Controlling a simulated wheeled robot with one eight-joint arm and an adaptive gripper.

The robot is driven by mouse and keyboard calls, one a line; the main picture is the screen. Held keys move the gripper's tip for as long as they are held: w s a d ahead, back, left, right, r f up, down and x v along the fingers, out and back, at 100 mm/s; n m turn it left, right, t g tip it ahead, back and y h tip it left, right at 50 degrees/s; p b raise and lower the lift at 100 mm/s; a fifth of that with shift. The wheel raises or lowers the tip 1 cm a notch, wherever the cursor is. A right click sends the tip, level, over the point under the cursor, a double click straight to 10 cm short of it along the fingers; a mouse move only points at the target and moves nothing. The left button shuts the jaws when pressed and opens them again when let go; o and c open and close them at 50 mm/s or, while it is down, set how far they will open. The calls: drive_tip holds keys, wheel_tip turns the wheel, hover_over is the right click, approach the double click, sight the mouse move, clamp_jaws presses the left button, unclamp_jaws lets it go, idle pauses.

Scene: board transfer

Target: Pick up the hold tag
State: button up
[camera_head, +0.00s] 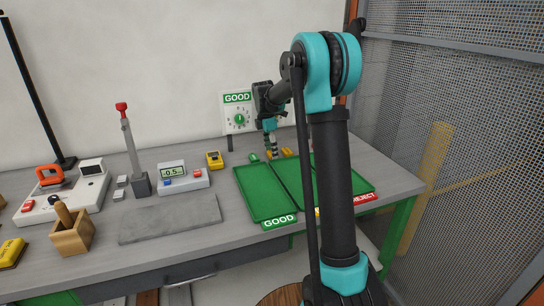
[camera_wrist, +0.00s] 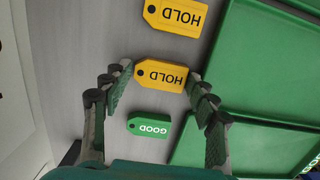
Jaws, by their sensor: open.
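A yellow hold tag (camera_wrist: 162,75) with a dark hole lies flat on the bench in the wrist view, between the two fingers of my gripper (camera_wrist: 157,79). A second yellow hold tag (camera_wrist: 176,15) lies beyond it at the top. A green good tag (camera_wrist: 149,126) lies nearer the palm, also between the fingers. My gripper is open and holds nothing; how far above the tag it is I cannot tell. In the head view my gripper (camera_head: 273,153) points down behind the trays, with a yellow tag (camera_head: 287,152) just right of it.
A green tray (camera_head: 262,205) labelled GOOD stands in front of my gripper, with another green tray (camera_head: 350,184) by a REJECT label to the right. A meter (camera_head: 183,178), a yellow device (camera_head: 214,160) and a grey mat (camera_head: 170,218) lie left. A mesh fence (camera_head: 470,130) bounds the right.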

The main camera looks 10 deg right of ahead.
drive_tip(key=c, duration=0.5)
drive_tip(key=shift+r, duration=0.1)
drive_tip(key=shift+c, duration=0.2)
